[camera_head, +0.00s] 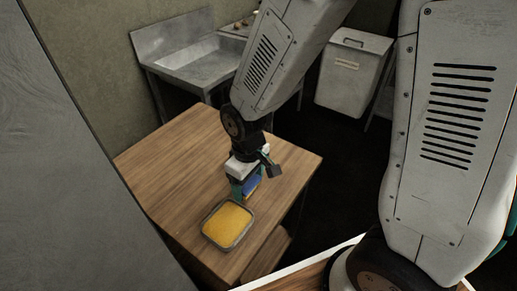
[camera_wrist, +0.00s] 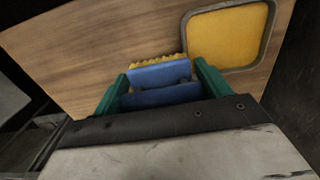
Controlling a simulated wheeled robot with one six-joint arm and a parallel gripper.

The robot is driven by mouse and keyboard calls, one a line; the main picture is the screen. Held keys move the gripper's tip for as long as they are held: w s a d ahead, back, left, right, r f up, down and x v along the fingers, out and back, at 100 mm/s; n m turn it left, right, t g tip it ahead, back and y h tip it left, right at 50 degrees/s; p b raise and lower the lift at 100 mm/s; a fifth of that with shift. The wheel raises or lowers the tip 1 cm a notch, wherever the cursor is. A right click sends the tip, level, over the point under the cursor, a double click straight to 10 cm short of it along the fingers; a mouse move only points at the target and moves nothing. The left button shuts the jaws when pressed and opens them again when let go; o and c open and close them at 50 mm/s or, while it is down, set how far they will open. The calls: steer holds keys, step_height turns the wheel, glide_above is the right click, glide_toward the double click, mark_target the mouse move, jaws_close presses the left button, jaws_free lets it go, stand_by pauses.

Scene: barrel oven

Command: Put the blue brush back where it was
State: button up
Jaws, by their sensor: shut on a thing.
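The blue brush (camera_wrist: 160,75) is between the green fingers of my gripper (camera_wrist: 160,88) in the wrist view, and the gripper is shut on it. A yellow edge, perhaps its bristles, shows along its far side. In the head view the brush (camera_head: 251,185) shows as a blue patch at my gripper (camera_head: 245,187), over the wooden table (camera_head: 180,165). I cannot tell whether it touches the table. A metal tray (camera_head: 206,234) with yellow contents lies just in front of the gripper; in the wrist view the tray (camera_wrist: 186,40) is at upper right, apart from the brush.
The table top is bare to the left and behind the gripper. A metal sink (camera_head: 190,62) stands against the back wall. A pale lidded bin (camera_head: 350,75) stands behind on the dark floor. A large grey panel (camera_head: 70,160) fills the left side. A wooden shelf (camera_head: 268,255) shows below the table's edge.

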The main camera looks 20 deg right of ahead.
steer(key=w+d, duration=0.3)
steer(key=w, duration=0.1)
steer(key=w+d+f, duration=0.1)
steer(key=w+d, duration=0.2)
steer(key=w, duration=0.1)
steer(key=w+d, duration=0.3)
steer(key=w, duration=0.1)
steer(key=shift+w+d+f, duration=0.15)
steer(key=shift+d+f, duration=0.05)
steer(key=shift+d, duration=0.05)
steer(key=shift+w+d+f, duration=0.1)
steer(key=shift+f, duration=0.8)
steer(key=shift+w+d+f, duration=0.1)
steer(key=shift+f, duration=0.75)
steer(key=shift+f, duration=0.1)
steer(key=o, duration=1)
steer(key=shift+o, duration=0.2)
